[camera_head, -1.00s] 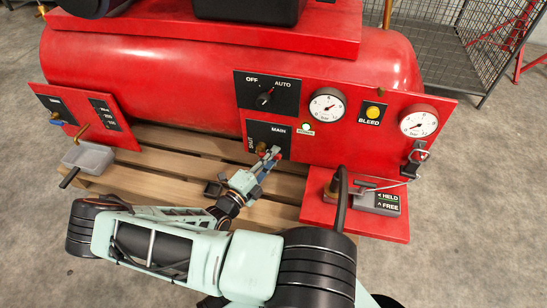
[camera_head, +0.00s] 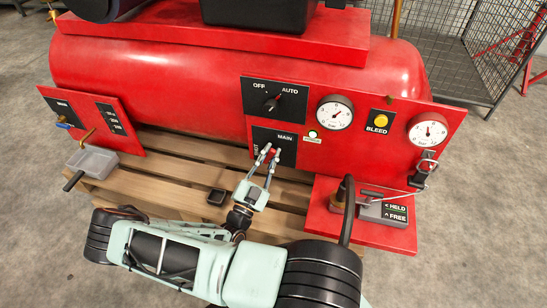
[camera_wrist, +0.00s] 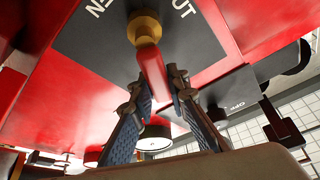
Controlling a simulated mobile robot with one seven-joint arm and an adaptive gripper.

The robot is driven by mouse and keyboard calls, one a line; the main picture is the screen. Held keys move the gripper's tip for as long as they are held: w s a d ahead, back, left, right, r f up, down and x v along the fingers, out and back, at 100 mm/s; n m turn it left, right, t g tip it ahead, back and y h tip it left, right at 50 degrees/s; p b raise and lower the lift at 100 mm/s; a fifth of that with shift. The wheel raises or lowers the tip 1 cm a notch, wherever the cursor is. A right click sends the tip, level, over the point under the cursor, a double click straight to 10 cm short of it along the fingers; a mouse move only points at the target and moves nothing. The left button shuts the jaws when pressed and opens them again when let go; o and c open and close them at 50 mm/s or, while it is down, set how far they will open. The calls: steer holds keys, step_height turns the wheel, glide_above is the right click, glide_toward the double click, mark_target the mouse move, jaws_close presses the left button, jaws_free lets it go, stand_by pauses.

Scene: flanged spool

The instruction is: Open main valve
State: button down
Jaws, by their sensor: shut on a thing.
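The main valve's red lever handle (camera_wrist: 152,75) sticks out from a brass stem (camera_wrist: 144,29) in the wrist view. The stem sits on a black label plate (camera_wrist: 95,50). In the head view this plate, marked MAIN (camera_head: 289,156), is on the red panel below the OFF/AUTO switch. My gripper (camera_head: 268,153) is in front of the plate. In the wrist view its two blue-padded fingers (camera_wrist: 160,98) are on either side of the handle's end and shut on it. The fingers hide part of the handle in the head view.
A selector knob (camera_head: 271,104), two gauges (camera_head: 334,113) and a yellow BLEED button (camera_head: 381,116) are on the panel. A HELD/FREE lever block (camera_head: 382,211) stands at right on a red shelf. Wooden pallet slats (camera_head: 180,168) lie below.

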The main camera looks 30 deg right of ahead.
steer(key=shift+w+a+r+n+t+y, duration=0.1)
steer(key=shift+w+a+n+t+y, duration=0.35)
steer(key=shift+n, duration=0.8)
steer(key=shift+w+a+r+n+t+y, duration=0.1)
steer(key=shift+n+t+y, duration=0.2)
steer(key=shift+n+t, duration=0.75)
steer(key=shift+w+a+n+t+y, duration=0.25)
steer(key=shift+w+n+t+y, duration=0.1)
steer(key=shift+n, duration=1.15)
steer(key=c, duration=1.8)
jaws_free()
steer(key=shift+c, duration=0.2)
steer(key=shift+r, duration=0.15)
step_height(320, 180, up, 10)
steer(key=shift+f, duration=0.1)
steer(key=shift+g, duration=0.25)
